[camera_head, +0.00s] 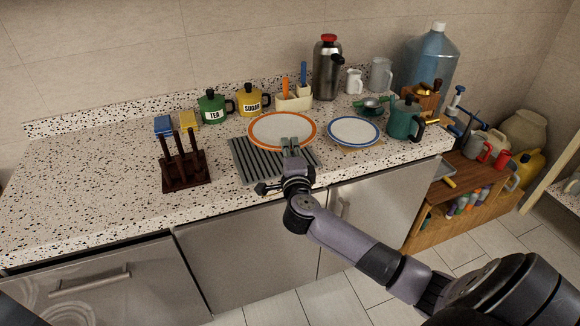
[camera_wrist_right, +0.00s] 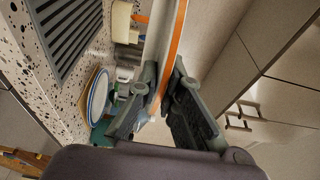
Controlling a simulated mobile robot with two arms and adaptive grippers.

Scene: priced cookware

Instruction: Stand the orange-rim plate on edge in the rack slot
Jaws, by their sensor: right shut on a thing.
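The orange-rim plate (camera_head: 270,130) is white with an orange edge and lies roughly level just beyond my right gripper (camera_head: 290,145). That gripper is shut on the plate's near edge. In the right wrist view the plate (camera_wrist_right: 174,45) shows edge-on between the fingers (camera_wrist_right: 162,80), seemingly a little above the counter. The dark brown rack (camera_head: 186,180) with upright posts stands on the counter to the left of the plate, and no plate shows in it. My left gripper is not in view.
A grey ribbed mat (camera_head: 250,165) lies under and left of my right gripper. Yellow and green canisters (camera_head: 249,99) stand behind. The counter's left part (camera_head: 80,190) is clear.

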